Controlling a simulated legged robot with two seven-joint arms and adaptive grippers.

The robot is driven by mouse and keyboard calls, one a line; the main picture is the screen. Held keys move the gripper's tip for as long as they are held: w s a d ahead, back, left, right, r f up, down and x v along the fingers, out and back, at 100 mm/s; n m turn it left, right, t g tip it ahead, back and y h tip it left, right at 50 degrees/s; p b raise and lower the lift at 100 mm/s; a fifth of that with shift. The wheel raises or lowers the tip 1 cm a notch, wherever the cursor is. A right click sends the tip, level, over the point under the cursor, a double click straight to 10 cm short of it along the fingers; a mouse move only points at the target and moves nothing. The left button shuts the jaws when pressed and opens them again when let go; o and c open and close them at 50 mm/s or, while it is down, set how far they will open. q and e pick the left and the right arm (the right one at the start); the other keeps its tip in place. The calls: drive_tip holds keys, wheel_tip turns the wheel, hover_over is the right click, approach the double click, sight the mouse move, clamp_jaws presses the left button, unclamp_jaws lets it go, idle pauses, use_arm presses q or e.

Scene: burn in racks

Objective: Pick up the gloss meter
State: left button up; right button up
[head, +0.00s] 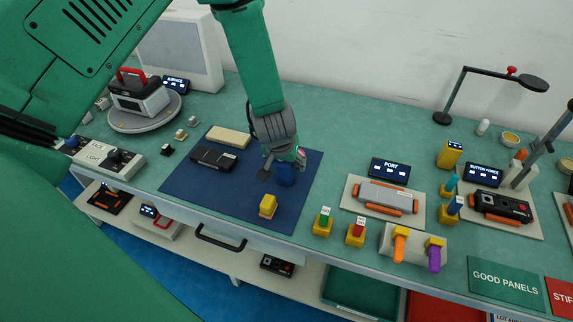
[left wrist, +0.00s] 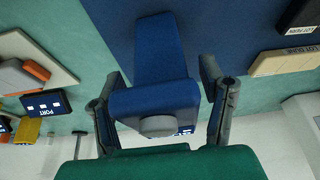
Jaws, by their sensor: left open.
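A blue block-shaped device (head: 286,176), which seems to be the gloss meter, stands on the dark blue mat (head: 190,185). In the left wrist view the device (left wrist: 155,60) shows a grey round knob and part of a small lit display on its near end. My left gripper (head: 284,160) is over the device in the head view, hiding its upper part. In the left wrist view the open fingers (left wrist: 162,82) are on either side of its near end. A gap shows on the right; whether the left finger touches is unclear. My right gripper is not in view.
On the mat are a yellow block (head: 268,206), a black device (head: 213,158) and, at its back edge, a cream block (head: 228,137). Right of the mat are small yellow-based pieces (head: 322,224) and a grey-orange device on a pale plate (head: 386,198). The mat's front left is clear.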

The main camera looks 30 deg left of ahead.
use_arm(q)
drive_tip(key=shift+w+a+f, duration=0.1)
drive_tip(key=shift+a+f, duration=0.1)
drive_tip(key=shift+f, duration=0.1)
drive_tip(key=shift+d, duration=0.1)
drive_tip(key=c, duration=1.4)
drive_tip(key=shift+o, duration=0.2)
drive_tip(key=shift+r, duration=0.1)
drive_tip(key=shift+r, duration=0.1)
